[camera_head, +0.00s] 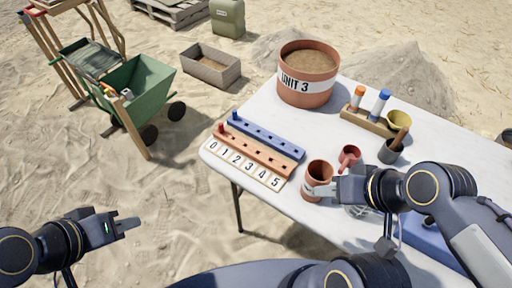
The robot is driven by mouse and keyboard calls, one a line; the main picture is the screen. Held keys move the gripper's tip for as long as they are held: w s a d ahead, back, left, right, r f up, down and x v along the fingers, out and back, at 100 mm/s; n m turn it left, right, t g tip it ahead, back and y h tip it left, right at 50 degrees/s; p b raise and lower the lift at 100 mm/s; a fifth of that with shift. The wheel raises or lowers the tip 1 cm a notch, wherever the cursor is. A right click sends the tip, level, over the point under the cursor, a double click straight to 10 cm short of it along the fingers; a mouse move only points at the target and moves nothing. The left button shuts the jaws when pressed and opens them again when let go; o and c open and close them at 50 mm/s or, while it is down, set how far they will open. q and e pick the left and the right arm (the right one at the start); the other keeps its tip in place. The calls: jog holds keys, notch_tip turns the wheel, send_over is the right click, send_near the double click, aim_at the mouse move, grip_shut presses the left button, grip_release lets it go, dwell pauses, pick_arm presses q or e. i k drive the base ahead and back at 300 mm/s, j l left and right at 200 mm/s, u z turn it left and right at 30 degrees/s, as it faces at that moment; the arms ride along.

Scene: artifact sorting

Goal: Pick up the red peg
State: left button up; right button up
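The red peg (221,128) stands upright at the left end of the orange row of a peg board (262,157). A blue row (270,139) lies behind it, with a blue peg (234,116) at its left end. A strip of cards numbered 0 to 5 (248,167) runs along the front. My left gripper (136,223) is off the table at the lower left, apart from the peg; its finger gap cannot be made out. My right gripper (322,189) is beside a terracotta cup (319,170), right of the board. Whether it touches the cup is unclear.
A large pot marked UNIT 3 (308,74) stands behind the board. A green cart (137,90) is off the table, left.

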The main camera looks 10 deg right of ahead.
aim_at(222, 130)
jog(key=i+j+z, duration=0.2)
jog(key=j, duration=0.2)
jog(key=i+j+z, duration=0.15)
jog(key=j, duration=0.25)
jog(key=i+j+z, duration=0.2)
jog(key=j, duration=0.2)
jog(key=i+j+z, duration=0.15)
jog(key=j, duration=0.3)
jog(key=i+j+z, duration=0.2)
jog(key=j, duration=0.25)
jog(key=j+z, duration=0.15)
jog(key=j, duration=0.3)
